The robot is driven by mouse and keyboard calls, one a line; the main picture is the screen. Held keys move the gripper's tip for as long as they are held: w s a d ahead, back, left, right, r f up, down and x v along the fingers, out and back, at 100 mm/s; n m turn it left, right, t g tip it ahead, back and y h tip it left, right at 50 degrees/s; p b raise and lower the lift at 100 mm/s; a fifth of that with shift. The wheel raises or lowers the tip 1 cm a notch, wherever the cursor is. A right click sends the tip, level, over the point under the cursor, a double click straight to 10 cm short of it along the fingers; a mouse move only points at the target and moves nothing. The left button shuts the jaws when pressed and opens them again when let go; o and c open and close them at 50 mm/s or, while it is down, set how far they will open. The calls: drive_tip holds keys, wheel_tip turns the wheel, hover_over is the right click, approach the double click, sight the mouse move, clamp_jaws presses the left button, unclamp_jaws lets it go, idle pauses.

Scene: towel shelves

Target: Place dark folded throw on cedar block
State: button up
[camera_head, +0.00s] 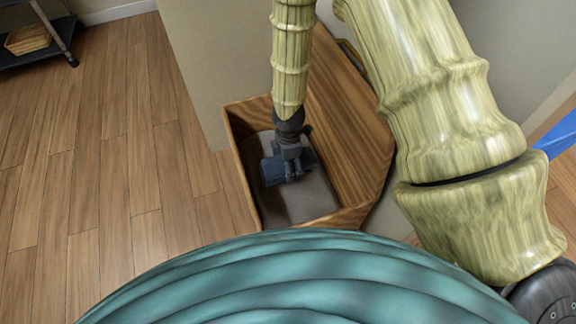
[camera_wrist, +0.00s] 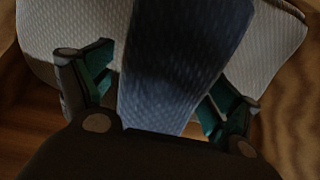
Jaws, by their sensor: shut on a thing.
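My gripper (camera_head: 286,174) reaches down into an open wooden chest (camera_head: 330,219). It is shut on a dark blue folded cloth (camera_head: 270,172), seemingly the dark throw. In the wrist view, the dark cloth (camera_wrist: 185,50) runs between my two green-padded fingers (camera_wrist: 162,95). A paler grey textured cloth (camera_head: 313,200) lies beneath the dark one in the chest; it also shows in the wrist view (camera_wrist: 72,45). I cannot tell whether the two cloths touch. No cedar block can be made out apart from the chest's own wood.
The chest's raised wooden side or lid (camera_head: 350,130) stands close to my arm on the right. A beige panel (camera_head: 195,60) stands behind to the left. Open wood floor (camera_head: 110,160) lies left, with a dark shelf unit (camera_head: 50,45) holding a wooden item (camera_head: 28,38) at far left.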

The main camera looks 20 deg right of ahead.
idle(0.3)
drive_tip(key=o, duration=1)
wheel_tip(320, 180, up, 12)
drive_tip(key=p, duration=1.2)
drive_tip(key=shift+r, duration=0.1)
